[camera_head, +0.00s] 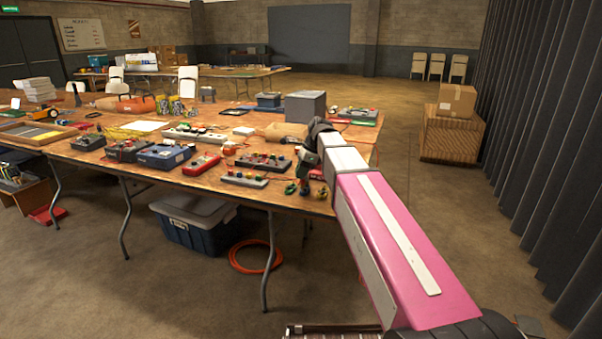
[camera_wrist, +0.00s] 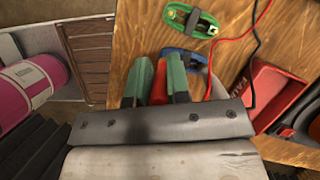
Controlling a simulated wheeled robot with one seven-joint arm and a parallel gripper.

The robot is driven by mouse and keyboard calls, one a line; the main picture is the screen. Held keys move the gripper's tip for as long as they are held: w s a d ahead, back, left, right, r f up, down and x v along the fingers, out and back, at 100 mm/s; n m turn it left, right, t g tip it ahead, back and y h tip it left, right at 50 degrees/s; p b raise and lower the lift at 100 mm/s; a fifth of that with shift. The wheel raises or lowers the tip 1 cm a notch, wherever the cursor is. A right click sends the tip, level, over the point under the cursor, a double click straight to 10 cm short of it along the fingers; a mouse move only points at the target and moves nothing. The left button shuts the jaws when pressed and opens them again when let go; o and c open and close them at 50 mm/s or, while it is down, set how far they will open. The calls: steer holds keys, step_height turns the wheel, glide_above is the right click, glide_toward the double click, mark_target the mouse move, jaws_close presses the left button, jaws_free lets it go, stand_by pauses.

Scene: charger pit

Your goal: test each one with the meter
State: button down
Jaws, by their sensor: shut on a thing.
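My gripper (camera_head: 309,168) is over the table's front right corner. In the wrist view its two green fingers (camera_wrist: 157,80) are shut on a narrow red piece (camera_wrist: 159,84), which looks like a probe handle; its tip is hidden. A green holder with brass-coloured ends (camera_wrist: 190,19) lies on the wood just beyond the fingers. A blue part (camera_wrist: 184,54) shows partly behind the fingertips. A red lead (camera_wrist: 240,45) and a black lead (camera_wrist: 254,50) run beside them. I cannot tell which thing is the meter.
The table (camera_head: 80,158) carries several boxes with knobs, such as a blue one (camera_head: 165,156) and a red one (camera_head: 201,164). A grey box (camera_head: 305,106) stands farther back. A red open-topped thing (camera_wrist: 275,95) is at right in the wrist view.

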steer(key=shift+f, duration=0.95)
stand_by(1.1)
steer(key=c, duration=0.7)
jaws_free()
steer(key=shift+r, duration=3.8)
